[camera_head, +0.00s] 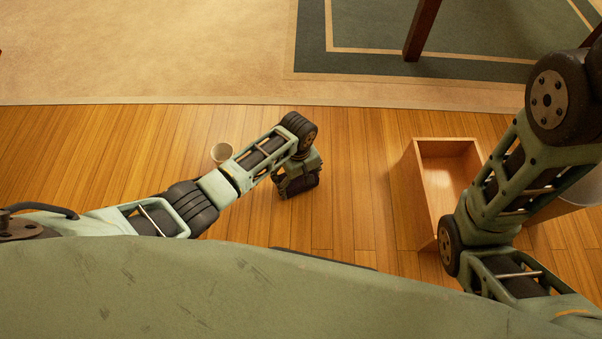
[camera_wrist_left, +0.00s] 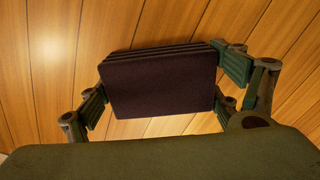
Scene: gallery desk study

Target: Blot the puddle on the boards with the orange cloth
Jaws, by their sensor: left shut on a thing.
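My left gripper (camera_head: 298,186) points down over the floorboards, near the middle of the head view. In the left wrist view its green fingers are shut on a dark maroon, flat rectangular thing (camera_wrist_left: 160,88) with layered edges, like a folded cloth. It looks dark, not orange, and no orange cloth shows elsewhere. I cannot make out a puddle on the boards (camera_head: 345,170). A bright patch at the upper left of the wrist view looks like glare on the wood. My right arm is at the right, its gripper out of view.
An open wooden box (camera_head: 405,190) stands at the right, beside my right arm. A pale round container (camera_head: 583,190) is partly hidden behind that arm. A beige rug (camera_head: 150,50) and dark furniture legs (camera_head: 421,30) lie beyond.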

